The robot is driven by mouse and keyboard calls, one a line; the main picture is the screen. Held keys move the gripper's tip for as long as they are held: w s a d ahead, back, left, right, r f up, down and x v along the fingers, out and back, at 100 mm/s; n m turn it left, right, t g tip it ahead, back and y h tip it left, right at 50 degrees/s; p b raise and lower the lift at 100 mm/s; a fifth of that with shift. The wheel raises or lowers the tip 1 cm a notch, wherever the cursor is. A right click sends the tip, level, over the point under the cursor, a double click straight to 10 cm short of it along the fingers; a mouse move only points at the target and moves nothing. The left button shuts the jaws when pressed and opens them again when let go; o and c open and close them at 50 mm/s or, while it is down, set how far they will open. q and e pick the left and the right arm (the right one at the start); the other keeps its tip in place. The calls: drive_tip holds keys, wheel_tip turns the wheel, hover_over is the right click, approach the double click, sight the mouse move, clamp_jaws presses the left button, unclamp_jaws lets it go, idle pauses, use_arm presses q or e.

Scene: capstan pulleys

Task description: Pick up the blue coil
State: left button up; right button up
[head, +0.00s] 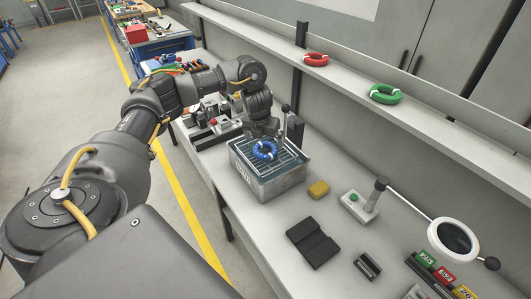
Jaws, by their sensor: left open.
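The blue coil (264,150) is a ring with light bands. It lies on the rack across the top of a metal bin (272,187) on the bench. My left gripper (263,136) is open, just above and behind the coil, pointing down. Whether its fingers touch the coil cannot be told, as the fingertips are small and partly merge with the rack. My right gripper is not in view.
A red coil (316,59) and a green coil (385,94) lie on the shelf above. A round magnifier (453,236) stands further right.

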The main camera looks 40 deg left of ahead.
sight(264, 146)
use_arm(q)
drive_tip(key=shift+w+f, duration=0.1)
drive_tip(key=shift+f, duration=0.25)
drive_tip(key=b+x, duration=0.1)
drive_tip(key=x, duration=0.3)
drive_tip(key=shift+a+f, duration=0.2)
drive_tip(key=shift+f, duration=0.15)
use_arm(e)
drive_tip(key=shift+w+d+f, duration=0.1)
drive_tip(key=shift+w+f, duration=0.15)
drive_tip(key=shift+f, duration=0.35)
use_arm(q)
drive_tip(key=shift+r, duration=0.1)
drive_tip(key=c, duration=1)
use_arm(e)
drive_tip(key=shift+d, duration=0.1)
